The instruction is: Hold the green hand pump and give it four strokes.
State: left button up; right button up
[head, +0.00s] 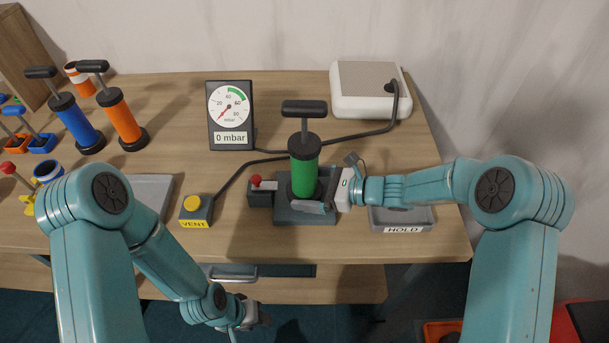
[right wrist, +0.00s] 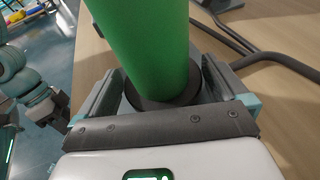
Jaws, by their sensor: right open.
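The green hand pump (head: 304,172) stands upright on a dark grey base plate (head: 305,215); its black T-handle (head: 304,108) is raised on a grey rod. My right gripper (head: 308,197) comes in from the right, low on the pump. Its open fingers are on either side of the green barrel (right wrist: 150,45), just above the dark foot, in the right wrist view. Whether either finger touches the barrel is unclear. My left gripper (head: 250,314) hangs low in front of the table; its fingers are too small and dark to read. The gauge (head: 230,112) reads 0 mbar.
A red-knobbed clamp (head: 262,190) sits left of the pump. A yellow VENT button (head: 194,207) and a HOLD tray (head: 402,219) flank it. Hoses cross behind. A white box (head: 370,92) stands at the back right. Blue (head: 76,122) and orange (head: 119,117) pumps stand left.

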jog(key=shift+a, duration=0.15)
jog(key=c, duration=0.4)
jog(key=shift+w, duration=0.1)
jog(key=shift+c, duration=0.3)
dwell(0.7)
